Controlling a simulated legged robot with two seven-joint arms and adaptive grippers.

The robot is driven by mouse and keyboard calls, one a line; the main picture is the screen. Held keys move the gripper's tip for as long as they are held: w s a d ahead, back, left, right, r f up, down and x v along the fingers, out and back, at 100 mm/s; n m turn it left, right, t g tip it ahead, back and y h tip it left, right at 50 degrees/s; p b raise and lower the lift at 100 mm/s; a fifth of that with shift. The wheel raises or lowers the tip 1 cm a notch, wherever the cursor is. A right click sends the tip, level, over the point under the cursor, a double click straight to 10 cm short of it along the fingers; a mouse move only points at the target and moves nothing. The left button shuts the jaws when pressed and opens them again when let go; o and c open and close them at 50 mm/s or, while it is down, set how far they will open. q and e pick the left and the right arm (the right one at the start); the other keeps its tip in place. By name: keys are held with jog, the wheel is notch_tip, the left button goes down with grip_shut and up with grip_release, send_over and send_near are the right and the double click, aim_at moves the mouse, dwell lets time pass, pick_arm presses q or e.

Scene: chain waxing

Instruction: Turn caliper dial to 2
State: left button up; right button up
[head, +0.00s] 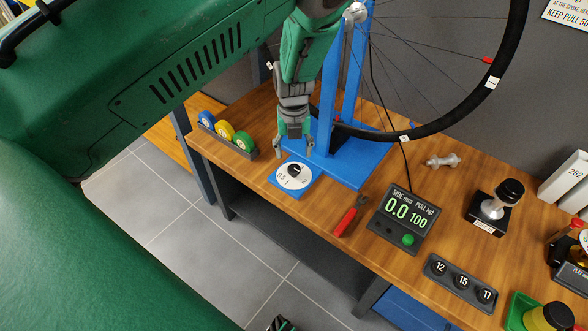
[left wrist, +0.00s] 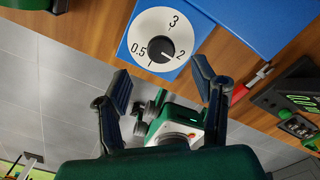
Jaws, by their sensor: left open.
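The caliper dial is a white disc (head: 294,176) with a black knob (head: 294,170) on a blue plate near the table's front edge. In the left wrist view the dial (left wrist: 145,25) shows 0.5, 2 and 3 around its black knob (left wrist: 160,49). I cannot tell surely which number the knob points at. My left gripper (head: 293,149) is open and empty, over the table just behind the dial in the head view. In the left wrist view its fingertips (left wrist: 162,76) are spread on either side below the knob, apart from it.
A blue wheel stand (head: 350,165) rises right behind the dial, holding a wheel (head: 440,128). A rack with coloured spools (head: 226,134) is to the left.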

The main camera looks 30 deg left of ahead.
aim_at(294, 168)
pick_arm(q)
notch_tip(294, 168, down, 7)
jog(key=shift+d+r+b, duration=0.15)
jog(key=shift+b, duration=0.5)
jog(key=c, duration=1.2)
